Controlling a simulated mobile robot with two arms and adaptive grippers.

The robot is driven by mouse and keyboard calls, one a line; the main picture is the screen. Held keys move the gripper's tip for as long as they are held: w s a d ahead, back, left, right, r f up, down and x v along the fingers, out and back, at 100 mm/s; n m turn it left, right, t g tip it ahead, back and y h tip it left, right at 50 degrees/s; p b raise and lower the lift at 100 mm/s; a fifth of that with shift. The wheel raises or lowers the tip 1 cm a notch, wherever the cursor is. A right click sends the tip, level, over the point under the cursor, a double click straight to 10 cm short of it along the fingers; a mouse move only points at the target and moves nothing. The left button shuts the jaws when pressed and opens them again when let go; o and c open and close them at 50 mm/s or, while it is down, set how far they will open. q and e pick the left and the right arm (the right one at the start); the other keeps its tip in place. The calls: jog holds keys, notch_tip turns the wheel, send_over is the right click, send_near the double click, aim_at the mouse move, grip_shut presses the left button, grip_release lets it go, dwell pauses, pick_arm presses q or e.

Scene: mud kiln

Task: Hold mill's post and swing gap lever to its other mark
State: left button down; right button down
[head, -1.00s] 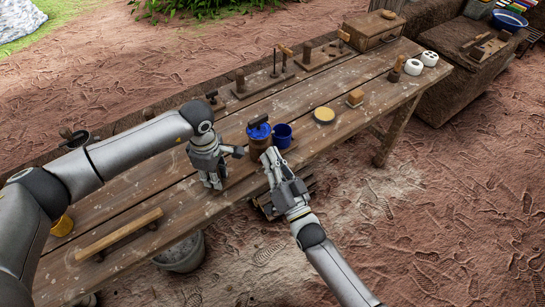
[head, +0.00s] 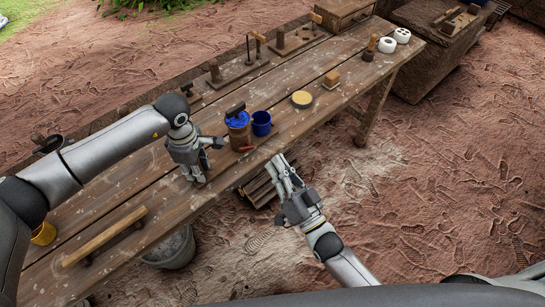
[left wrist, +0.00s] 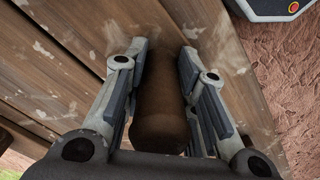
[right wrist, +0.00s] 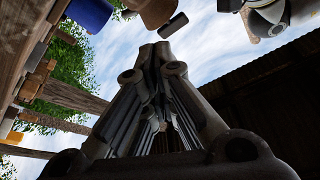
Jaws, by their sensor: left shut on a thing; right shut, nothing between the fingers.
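The mill (head: 239,133) stands upright on the table, a brown round body with a blue top and a dark piece across it. A small red lever (head: 246,149) sticks out low at its front. My left gripper (head: 208,160) is just left of the mill, pointing down. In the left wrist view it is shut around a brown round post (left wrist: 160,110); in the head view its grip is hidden. My right gripper (head: 284,164) is shut and empty, beyond the table's front edge, to the right of the lever and apart from it.
A blue cup (head: 261,123) stands close to the right of the mill. A yellow-topped round dish (head: 302,99) and a small wooden block (head: 331,79) lie further right. A wooden bar (head: 104,236) is at the near left. A grey bucket (head: 172,250) stands below the table edge.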

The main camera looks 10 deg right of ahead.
jog(key=shift+r, duration=0.1)
jog(key=shift+r, duration=1.9)
pick_arm(q)
jog(key=c, duration=1.1)
grip_release()
jog(key=shift+r, duration=0.1)
notch_tip(320, 180, up, 12)
jog(key=shift+f, duration=0.1)
